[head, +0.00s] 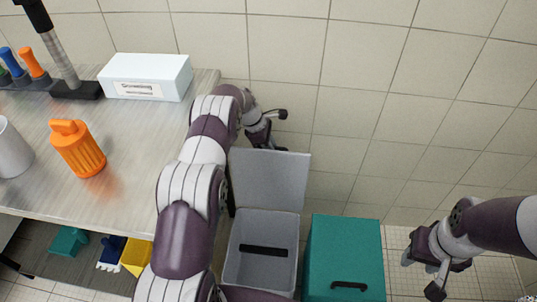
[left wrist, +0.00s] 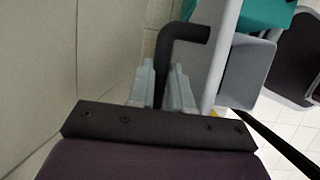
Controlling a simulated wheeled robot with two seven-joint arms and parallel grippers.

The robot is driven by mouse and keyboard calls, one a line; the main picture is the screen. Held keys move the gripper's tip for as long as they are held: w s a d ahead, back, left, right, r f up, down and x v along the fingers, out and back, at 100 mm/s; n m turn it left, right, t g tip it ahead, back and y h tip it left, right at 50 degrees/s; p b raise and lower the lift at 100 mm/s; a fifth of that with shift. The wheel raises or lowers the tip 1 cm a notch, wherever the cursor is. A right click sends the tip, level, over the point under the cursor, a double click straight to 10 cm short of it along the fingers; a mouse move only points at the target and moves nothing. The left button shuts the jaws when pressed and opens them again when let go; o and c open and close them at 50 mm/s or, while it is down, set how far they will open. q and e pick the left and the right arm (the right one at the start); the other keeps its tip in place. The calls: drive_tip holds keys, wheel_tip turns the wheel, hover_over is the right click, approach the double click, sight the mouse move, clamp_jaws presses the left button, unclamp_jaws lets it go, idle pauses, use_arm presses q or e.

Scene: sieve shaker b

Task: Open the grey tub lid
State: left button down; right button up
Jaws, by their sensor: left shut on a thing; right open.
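The grey tub (head: 232,262) stands on the floor at the bench's right end. Its grey lid (head: 270,178) is raised and stands steeply at the tub's rear, so the inside shows. My left gripper (head: 264,137) is behind the lid's upper edge, its fingers partly hidden. In the left wrist view its pale fingers (left wrist: 164,88) are shut on the lid's black handle (left wrist: 186,33), beside the lid's pale edge (left wrist: 222,60). My right gripper (head: 433,272) is open and empty at the lower right, apart from the tubs.
A teal tub (head: 345,238) with a closed lid and black handle stands just right of the grey tub. A black bar (head: 264,250) shows in the grey tub. The bench (head: 120,195) holds an orange container (head: 78,150) and a white box (head: 148,76). A tiled wall is behind.

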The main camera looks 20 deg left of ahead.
use_arm(q)
drive_tip(key=shift+s+f, duration=0.1)
drive_tip(key=shift+f, duration=0.2)
drive_tip(key=c, duration=1.4)
unclamp_jaws()
drive_tip(key=o, duration=0.3)
drive_tip(key=shift+a+f, duration=0.1)
drive_tip(key=shift+o, duration=0.2)
drive_tip(key=shift+w, duration=0.2)
drive_tip(key=shift+r, duration=0.2)
drive_tip(key=p+v, duration=0.1)
drive_tip(key=v, duration=0.6)
drive_tip(key=shift+a+p, duration=0.15)
drive_tip(key=shift+p, duration=0.25)
